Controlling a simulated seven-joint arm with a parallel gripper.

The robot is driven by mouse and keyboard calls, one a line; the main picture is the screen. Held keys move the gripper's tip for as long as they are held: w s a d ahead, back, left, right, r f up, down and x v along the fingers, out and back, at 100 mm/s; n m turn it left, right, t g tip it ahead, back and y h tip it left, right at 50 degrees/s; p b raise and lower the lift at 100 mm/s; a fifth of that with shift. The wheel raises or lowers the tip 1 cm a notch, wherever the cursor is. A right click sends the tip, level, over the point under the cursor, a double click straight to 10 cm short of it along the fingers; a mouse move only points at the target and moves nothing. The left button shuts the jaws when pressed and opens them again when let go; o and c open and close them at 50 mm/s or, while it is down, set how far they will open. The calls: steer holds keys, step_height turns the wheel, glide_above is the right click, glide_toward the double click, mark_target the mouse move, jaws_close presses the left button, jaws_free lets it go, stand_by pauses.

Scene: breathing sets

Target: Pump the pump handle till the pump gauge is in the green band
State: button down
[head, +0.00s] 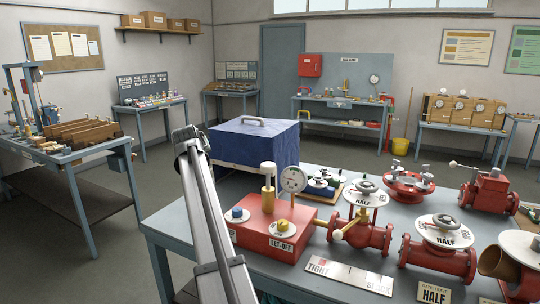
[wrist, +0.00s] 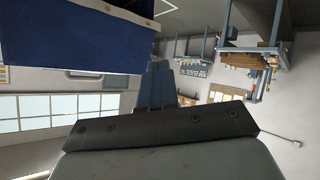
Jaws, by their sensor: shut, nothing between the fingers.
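The pump is a red box labelled LET-OFF (head: 255,231) on the grey bench, in the head view. An upright brass-coloured post with a knob on top, which looks like the pump handle (head: 268,188), stands on it. The round white pump gauge (head: 293,179) is just right of the handle; its needle and green band are too small to read. A blue knob (head: 237,214) and a yellow knob (head: 282,226) sit on the box top. My gripper (wrist: 157,68) is shut and empty in the wrist view, away from the pump, which that view does not show.
A blue covered box with a handle (head: 254,146) stands behind the pump; its blue side (wrist: 70,45) also shows in the wrist view. Red valves (head: 437,255) crowd the bench to the right. A TIGHT plate (head: 350,276) lies in front.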

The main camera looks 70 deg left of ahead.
steer(key=w+d+r+h, duration=0.1)
steer(key=w+r, duration=0.5)
steer(key=r, duration=0.3)
step_height(320, 180, up, 6)
steer(key=n+g+h, duration=0.4)
steer(key=n+h, duration=0.3)
steer(key=h, duration=0.1)
glide_above(267, 163)
steer(key=w+d, duration=0.3)
steer(key=shift+s+r, duration=0.15)
steer(key=shift+h, duration=0.3)
steer(key=x, duration=1.3)
steer(key=shift+d, duration=0.35)
steer(key=shift+f, duration=0.5)
